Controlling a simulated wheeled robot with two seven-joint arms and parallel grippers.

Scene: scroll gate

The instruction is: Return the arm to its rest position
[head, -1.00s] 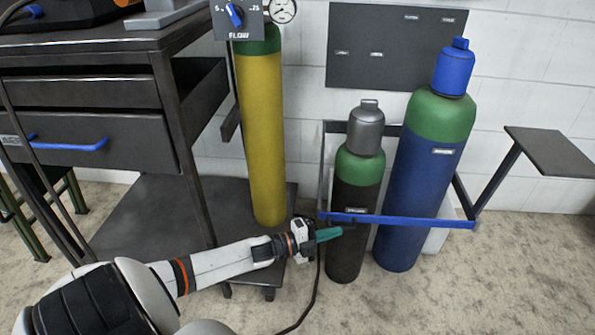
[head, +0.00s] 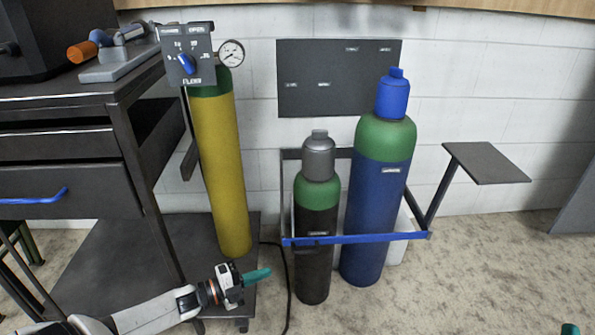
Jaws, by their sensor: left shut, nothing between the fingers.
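My left arm comes in from the lower left. Its gripper (head: 257,276) has teal fingers pressed together, with nothing between them. It is low in the picture, below the yellow cylinder and left of the black cylinder, with a visible gap to the black one. A small teal tip at the bottom right edge looks like my right gripper (head: 570,329); the rest of it is out of frame.
A rack with a blue front bar (head: 350,239) holds a black cylinder (head: 312,262) and a blue cylinder (head: 376,205). A yellow cylinder (head: 220,165) with a flow panel (head: 187,54) stands by the dark cart (head: 62,110). A small shelf (head: 487,163) sticks out at right. Floor right of the rack is clear.

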